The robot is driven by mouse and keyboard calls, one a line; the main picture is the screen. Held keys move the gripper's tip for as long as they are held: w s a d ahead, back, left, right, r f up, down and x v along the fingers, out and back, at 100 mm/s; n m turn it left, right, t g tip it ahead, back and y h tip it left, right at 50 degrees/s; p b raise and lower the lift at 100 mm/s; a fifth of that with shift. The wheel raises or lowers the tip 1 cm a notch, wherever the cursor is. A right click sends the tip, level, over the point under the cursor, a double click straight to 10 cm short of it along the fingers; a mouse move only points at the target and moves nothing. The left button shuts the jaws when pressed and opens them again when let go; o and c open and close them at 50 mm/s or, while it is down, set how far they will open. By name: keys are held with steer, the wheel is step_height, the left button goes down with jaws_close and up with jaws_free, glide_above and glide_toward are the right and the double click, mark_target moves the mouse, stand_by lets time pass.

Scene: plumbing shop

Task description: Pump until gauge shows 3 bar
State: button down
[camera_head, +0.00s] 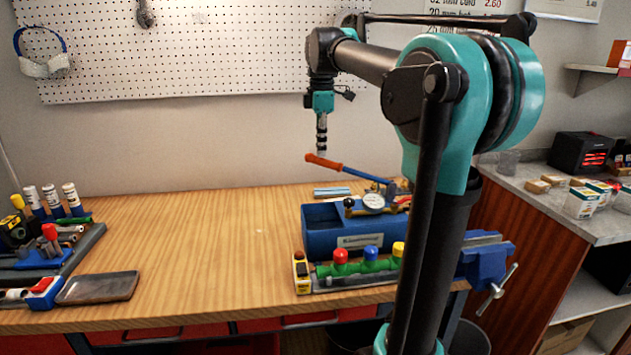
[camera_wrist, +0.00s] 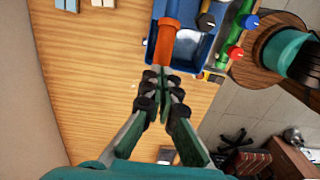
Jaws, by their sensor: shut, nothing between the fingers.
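A blue test pump (camera_head: 340,228) with an open tank stands near the front right of the wooden bench. Its round gauge (camera_head: 374,202) has a pale face, too small to read. The pump's lever (camera_head: 362,175) slopes up to the left and ends in an orange grip (camera_head: 323,161). The grip also shows in the wrist view (camera_wrist: 165,42), over the blue tank (camera_wrist: 196,45). My gripper (camera_head: 321,151) points down just above the grip. In the wrist view my gripper (camera_wrist: 160,72) is shut and empty, its fingertips at the grip's near end; whether they touch it, I cannot tell.
Green pipework with red, blue and yellow caps (camera_head: 370,263) lies in front of the pump, beside a small yellow device (camera_head: 301,272). A blue vise (camera_head: 487,258) is at the right bench edge. A tool tray (camera_head: 75,260) stands left; the middle bench is clear.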

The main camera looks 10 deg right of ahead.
steer(key=shift+a+f, duration=0.9)
steer(key=shift+f, duration=4.55)
steer(key=r, duration=0.4)
steer(key=d+r, duration=0.1)
steer(key=r, duration=0.3)
steer(key=d+r, duration=0.1)
steer(key=r, duration=0.3)
steer(key=shift+r, duration=0.25)
steer(key=shift+f, duration=0.1)
steer(key=shift+r, duration=2.55)
